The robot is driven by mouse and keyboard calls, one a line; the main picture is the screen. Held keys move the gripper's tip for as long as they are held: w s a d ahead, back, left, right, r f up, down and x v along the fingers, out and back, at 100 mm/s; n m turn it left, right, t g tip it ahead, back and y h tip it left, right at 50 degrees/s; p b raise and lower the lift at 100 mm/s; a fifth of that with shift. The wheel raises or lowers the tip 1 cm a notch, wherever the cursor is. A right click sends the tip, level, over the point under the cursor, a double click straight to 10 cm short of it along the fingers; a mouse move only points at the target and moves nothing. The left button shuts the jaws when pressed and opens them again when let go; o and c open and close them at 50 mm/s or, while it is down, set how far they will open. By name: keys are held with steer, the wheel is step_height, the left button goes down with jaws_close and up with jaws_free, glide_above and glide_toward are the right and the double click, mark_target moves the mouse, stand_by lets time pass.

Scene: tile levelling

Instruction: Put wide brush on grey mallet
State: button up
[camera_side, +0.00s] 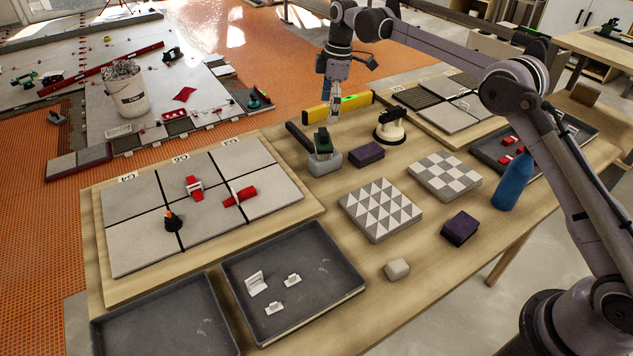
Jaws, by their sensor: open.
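The grey mallet (326,163) lies near the far edge of the wooden table, its pale grey head to the right and its black handle (299,139) running up and left. A small dark green and black piece (323,143), which looks like the wide brush, sits on the mallet's head. Its exact shape is too small to tell. My gripper (334,119) points down just above and slightly right of this piece, apart from it. It is open, with nothing seen between its fingers.
A yellow level (345,106) lies behind my gripper. A black-and-cream tool (390,128) stands to its right, and a purple box (366,154) is close to the mallet. A patterned tile (381,209) and a blue bottle (514,181) are nearer. Bare wood surrounds the white block (397,269).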

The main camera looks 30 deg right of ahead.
steer(key=s+d+r+m+t, duration=0.25)
steer(key=s+r+m, duration=0.35)
steer(key=s+r, duration=0.7)
steer(key=s+f+m+t, duration=0.2)
steer(key=s+f, duration=0.3)
steer(key=s, duration=0.6)
steer(key=s+d+f+m+t+h, duration=0.1)
steer(key=s+f+m, duration=0.4)
steer(key=s, duration=0.7)
steer(key=shift+d+t, duration=0.15)
steer(key=shift+t, duration=0.4)
